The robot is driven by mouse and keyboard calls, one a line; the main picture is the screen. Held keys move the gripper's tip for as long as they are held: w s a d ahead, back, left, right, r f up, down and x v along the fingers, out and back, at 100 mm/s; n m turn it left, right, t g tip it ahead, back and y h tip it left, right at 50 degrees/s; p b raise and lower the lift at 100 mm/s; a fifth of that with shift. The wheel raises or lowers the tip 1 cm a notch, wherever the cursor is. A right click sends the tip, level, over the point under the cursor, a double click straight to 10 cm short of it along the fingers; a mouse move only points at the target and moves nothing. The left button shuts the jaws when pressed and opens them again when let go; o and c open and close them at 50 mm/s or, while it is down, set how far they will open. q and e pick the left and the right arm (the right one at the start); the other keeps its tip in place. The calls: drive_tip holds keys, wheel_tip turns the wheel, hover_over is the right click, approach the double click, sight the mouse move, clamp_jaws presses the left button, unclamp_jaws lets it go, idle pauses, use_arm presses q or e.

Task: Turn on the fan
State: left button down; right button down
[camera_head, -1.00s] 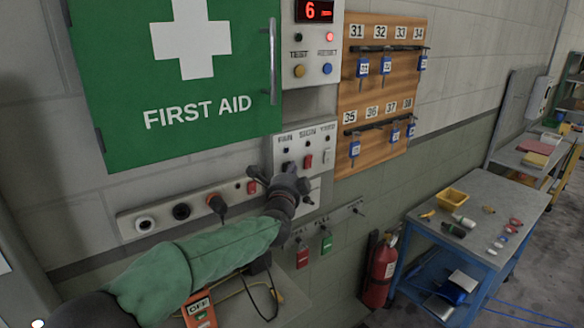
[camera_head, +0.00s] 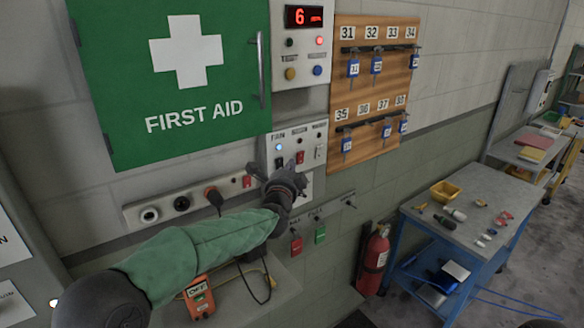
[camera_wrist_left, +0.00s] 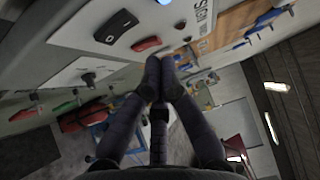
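The light-grey switch panel (camera_head: 309,146) with labels along its top, the leftmost reading like FAN, is on the wall below the counter display. A small lamp (camera_head: 279,147) under the leftmost label glows bluish white. A red switch (camera_head: 300,157) shows in the middle column. My left gripper (camera_head: 283,171) is at the panel's lower left and hides the switch area below the lit lamp. In the left wrist view its two fingers (camera_wrist_left: 164,65) are together, with nothing visible between them, close to the panel face. I cannot tell whether they touch it. My right gripper is out of view.
The green first aid cabinet (camera_head: 120,80) is above left. A socket strip (camera_head: 165,207) is left of the gripper, and a wooden key board (camera_head: 372,90) is upper right. A fire extinguisher (camera_head: 374,260) and a blue-framed bench (camera_head: 480,200) stand to the right.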

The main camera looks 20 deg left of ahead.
use_arm(q)
drive_tip(key=s+d+p, duration=0.1)
drive_tip(key=s, duration=0.9)
drive_tip(key=shift+r, duration=0.4)
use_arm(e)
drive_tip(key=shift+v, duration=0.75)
